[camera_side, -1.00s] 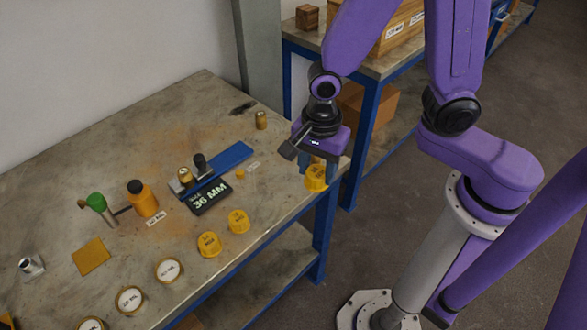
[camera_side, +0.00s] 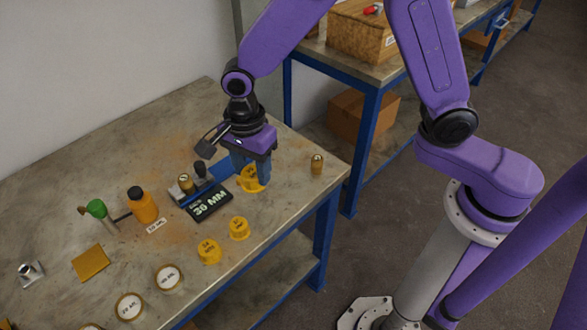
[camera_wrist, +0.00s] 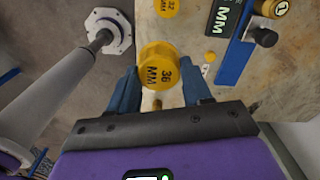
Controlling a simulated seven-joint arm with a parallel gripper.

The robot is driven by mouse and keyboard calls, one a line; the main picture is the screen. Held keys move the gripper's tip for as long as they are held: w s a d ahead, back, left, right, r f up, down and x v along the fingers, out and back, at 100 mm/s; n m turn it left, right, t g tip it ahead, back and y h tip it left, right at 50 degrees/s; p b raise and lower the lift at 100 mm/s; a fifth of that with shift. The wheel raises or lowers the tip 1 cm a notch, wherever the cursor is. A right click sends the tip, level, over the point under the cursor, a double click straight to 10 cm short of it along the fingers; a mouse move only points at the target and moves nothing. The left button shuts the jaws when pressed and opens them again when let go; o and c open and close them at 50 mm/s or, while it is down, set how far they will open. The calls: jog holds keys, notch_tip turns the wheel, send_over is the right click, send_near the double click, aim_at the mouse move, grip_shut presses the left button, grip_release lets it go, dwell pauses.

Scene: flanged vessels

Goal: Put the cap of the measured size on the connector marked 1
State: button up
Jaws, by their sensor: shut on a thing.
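My gripper (camera_side: 250,175) is shut on a yellow cap (camera_side: 252,183), held above the table right of the gauge. In the wrist view the cap (camera_wrist: 160,67) reads 36 MM and sits between the two blue fingers. The dark display (camera_side: 209,203) reads about 36 MM. A brass connector (camera_side: 185,183) stands at the blue gauge; its round top shows a 1 in the wrist view (camera_wrist: 279,8). Another brass fitting (camera_side: 317,164) stands near the right table corner, its marking unreadable. A small brass piece (camera_wrist: 157,104) shows partly behind the held cap.
Two yellow caps (camera_side: 239,228) (camera_side: 208,251) stand near the front edge. Several white-topped round lids (camera_side: 168,277) line the front left. An orange bottle (camera_side: 142,205) and a green-topped item (camera_side: 96,208) stand left of the gauge (camera_side: 222,170). The table's back is mostly clear.

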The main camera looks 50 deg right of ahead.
jog(key=w+a, duration=0.5)
jog(key=w, duration=0.5)
send_near(184, 177)
jog(key=shift+a+f, duration=0.1)
jog(key=shift+f, duration=2.25)
jog(key=shift+f, duration=1.05)
dwell(0.3)
jog(key=o, duration=1.1)
